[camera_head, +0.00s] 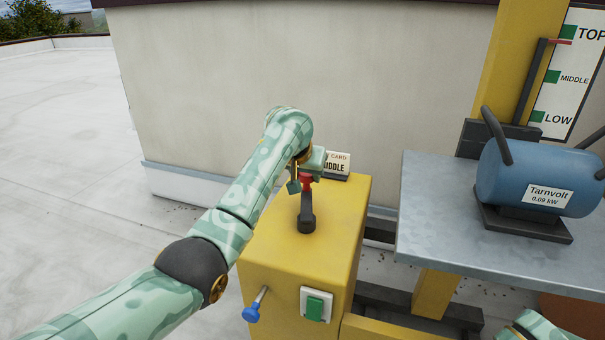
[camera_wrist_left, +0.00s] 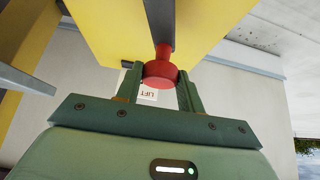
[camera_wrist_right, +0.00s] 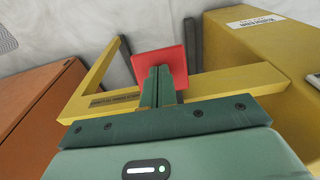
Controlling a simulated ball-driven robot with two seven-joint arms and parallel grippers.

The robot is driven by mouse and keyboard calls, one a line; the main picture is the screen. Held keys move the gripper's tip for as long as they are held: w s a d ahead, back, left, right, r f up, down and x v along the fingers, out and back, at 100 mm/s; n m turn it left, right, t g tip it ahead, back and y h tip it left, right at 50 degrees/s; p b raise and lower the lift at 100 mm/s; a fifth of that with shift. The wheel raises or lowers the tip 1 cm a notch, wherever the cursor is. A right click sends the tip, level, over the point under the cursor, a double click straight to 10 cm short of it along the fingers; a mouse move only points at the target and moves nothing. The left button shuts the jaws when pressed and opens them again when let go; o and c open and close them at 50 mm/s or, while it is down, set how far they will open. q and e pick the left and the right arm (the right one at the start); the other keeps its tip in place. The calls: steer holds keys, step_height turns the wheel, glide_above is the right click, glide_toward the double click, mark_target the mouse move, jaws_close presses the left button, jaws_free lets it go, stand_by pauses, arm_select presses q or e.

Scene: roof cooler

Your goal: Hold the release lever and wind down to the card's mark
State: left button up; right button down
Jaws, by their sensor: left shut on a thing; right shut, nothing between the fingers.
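A black lever (camera_head: 306,215) with a red knob (camera_wrist_left: 160,74) stands on top of a yellow housing (camera_head: 285,230). My left gripper (camera_head: 305,178) is shut on the red knob, with its fingers on either side of it.
A blue Tarnvolt motor (camera_head: 535,175) sits on a grey platform (camera_head: 430,215) beside the yellow mast (camera_head: 500,70). The housing front has a green button (camera_head: 316,307) and a blue-knobbed rod (camera_head: 252,313). A yellow frame (camera_wrist_right: 95,85) and an orange box (camera_wrist_right: 35,105) flank my right gripper.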

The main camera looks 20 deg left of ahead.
arm_select(q)
steer(key=shift+w+d, duration=0.2)
steer(key=shift+d, duration=0.65)
steer(key=shift+d, duration=0.95)
steer(key=shift+d, duration=0.15)
steer(key=shift+d, duration=0.5)
steer(key=shift+s+d, duration=0.15)
steer(key=shift+d, duration=0.2)
